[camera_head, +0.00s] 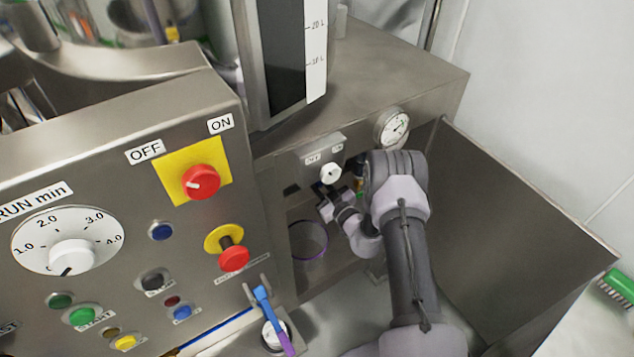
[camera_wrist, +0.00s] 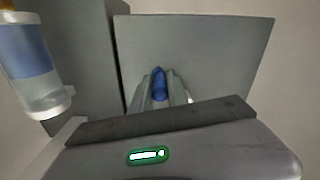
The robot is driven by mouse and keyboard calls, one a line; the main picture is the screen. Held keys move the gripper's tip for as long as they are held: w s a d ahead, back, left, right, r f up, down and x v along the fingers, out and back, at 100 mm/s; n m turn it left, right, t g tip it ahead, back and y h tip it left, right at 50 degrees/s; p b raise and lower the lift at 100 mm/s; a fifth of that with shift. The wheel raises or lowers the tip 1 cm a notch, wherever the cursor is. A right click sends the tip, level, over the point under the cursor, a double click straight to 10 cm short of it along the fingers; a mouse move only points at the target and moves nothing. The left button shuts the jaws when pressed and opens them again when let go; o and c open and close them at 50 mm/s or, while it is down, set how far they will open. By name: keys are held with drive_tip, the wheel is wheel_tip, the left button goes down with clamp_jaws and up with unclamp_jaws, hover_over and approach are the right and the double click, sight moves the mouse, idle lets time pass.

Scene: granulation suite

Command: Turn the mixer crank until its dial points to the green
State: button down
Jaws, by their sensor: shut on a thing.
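In the wrist view my gripper (camera_wrist: 162,98) is shut on a small blue thing (camera_wrist: 159,82), which stands upright between the fingers. It may be the crank's handle, but I cannot tell, as the rest of it is hidden. In the head view my gripper (camera_head: 323,201) is small and dark, at the front of the steel cabinet, below a white knob (camera_head: 330,173). The blue thing cannot be made out there. A round white dial gauge (camera_head: 392,127) is above and right of my gripper; its thin pointer is too small to read, and I see no clear green on it.
A control panel (camera_head: 125,180) with a red switch (camera_head: 201,182), a white timer dial (camera_head: 68,241) and several buttons is at left. A blue and purple tool (camera_head: 265,305) stands below. In the wrist view a bottle-like cylinder (camera_wrist: 38,75) is at left, close to my gripper.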

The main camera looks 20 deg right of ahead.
drive_tip(key=c, duration=1.3)
unclamp_jaws()
drive_tip(key=shift+s, duration=0.1)
drive_tip(key=p+v, duration=0.3)
drive_tip(key=v, duration=1.4)
drive_tip(key=shift+s, duration=0.1)
